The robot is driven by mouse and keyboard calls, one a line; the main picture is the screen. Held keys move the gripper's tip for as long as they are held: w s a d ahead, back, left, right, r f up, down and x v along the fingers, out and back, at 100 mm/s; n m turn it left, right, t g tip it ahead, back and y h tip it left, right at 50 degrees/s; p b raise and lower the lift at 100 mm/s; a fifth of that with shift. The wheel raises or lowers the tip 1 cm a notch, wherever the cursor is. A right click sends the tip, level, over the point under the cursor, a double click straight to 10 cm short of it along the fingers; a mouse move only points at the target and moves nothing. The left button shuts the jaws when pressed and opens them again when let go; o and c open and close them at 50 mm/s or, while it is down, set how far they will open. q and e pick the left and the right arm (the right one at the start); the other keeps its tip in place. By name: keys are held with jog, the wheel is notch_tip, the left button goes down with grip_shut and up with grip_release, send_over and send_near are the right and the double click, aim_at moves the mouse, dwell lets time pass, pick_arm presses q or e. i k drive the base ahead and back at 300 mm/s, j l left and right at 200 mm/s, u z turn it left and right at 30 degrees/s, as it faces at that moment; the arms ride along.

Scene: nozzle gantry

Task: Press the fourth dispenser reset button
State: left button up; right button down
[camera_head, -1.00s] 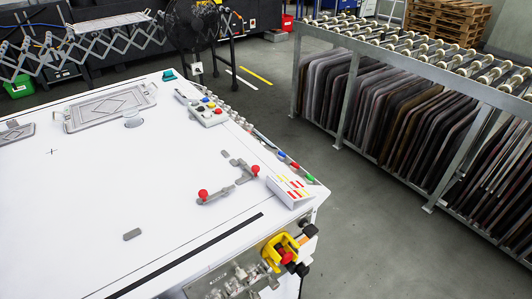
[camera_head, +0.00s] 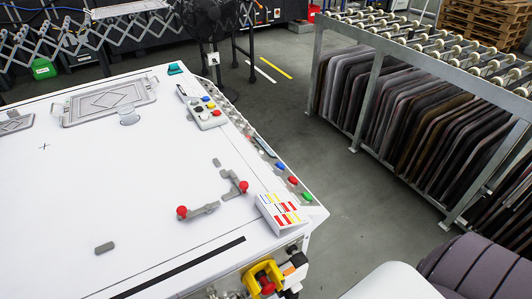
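A row of coloured buttons runs along the right edge of the white table (camera_head: 130,190). I see a blue button (camera_head: 279,166), a red button (camera_head: 293,181) and a green button (camera_head: 308,196) near its front end. A control box (camera_head: 203,112) with several coloured buttons sits farther back on the table. I cannot tell from the picture which button is the fourth dispenser reset. Neither of my grippers is in view.
Two red-knobbed levers (camera_head: 198,210) and a card with coloured bars (camera_head: 282,212) lie near the buttons. A yellow-housed red switch (camera_head: 264,278) is at the front. A roller rack with dark panels (camera_head: 420,105) stands right, across open floor (camera_head: 345,215).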

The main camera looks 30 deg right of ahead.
aim_at(279, 165)
jog(key=i+l+u, duration=0.1)
jog(key=l+u, duration=0.2)
jog(key=l, duration=1.8)
